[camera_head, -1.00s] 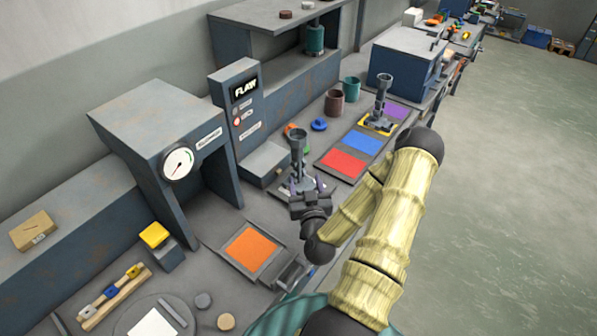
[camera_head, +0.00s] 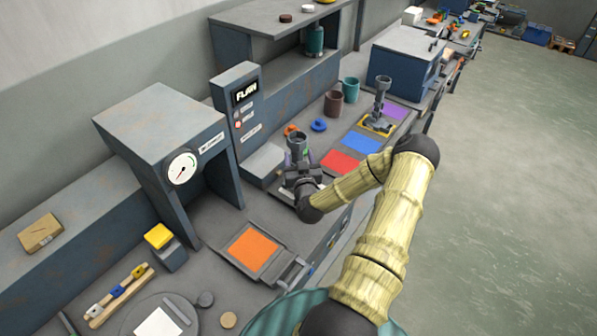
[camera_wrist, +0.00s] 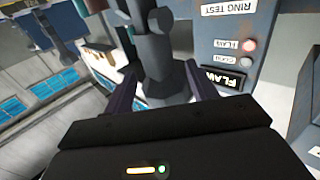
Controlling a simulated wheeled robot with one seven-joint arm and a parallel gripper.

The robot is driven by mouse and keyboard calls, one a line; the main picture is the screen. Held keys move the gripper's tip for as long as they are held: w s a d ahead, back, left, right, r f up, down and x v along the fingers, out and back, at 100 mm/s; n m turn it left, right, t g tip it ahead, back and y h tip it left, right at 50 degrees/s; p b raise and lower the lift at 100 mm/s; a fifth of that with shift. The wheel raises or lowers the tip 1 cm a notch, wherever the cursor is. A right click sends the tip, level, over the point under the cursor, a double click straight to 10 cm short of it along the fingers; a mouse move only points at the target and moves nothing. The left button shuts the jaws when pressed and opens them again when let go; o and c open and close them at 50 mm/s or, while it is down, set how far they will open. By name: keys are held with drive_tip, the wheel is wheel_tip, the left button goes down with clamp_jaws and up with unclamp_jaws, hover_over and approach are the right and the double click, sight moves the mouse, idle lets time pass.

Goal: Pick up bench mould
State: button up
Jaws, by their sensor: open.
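The likely bench mould (camera_head: 297,147) is a dark grey upright piece with a cup-shaped top, standing on the bench by the grey panel marked FLAW. My gripper (camera_head: 302,173) is right in front of it and hides its lower part in the head view. In the wrist view the mould (camera_wrist: 155,52) rises between the two dark purple fingers of my gripper (camera_wrist: 160,74). The fingers are open, one on each side of its stem. I cannot tell whether either touches it. A similar grey piece (camera_head: 381,97) stands farther back on a yellow-edged base.
The FLAW panel (camera_head: 240,105) stands close behind the mould. A grey press with a dial (camera_head: 165,130) is to the left. An orange pad (camera_head: 252,249) lies nearer.

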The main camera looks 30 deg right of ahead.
drive_tip(key=shift+w+d+p, duration=0.3)
drive_tip(key=shift+w+p, duration=0.25)
drive_tip(key=shift+w, duration=0.1)
drive_tip(key=shift+p+x, duration=0.7)
drive_tip(key=shift+x, duration=1.2)
drive_tip(key=shift+f, duration=0.15)
drive_tip(key=shift+c, duration=0.5)
drive_tip(key=shift+d, duration=0.1)
clamp_jaws()
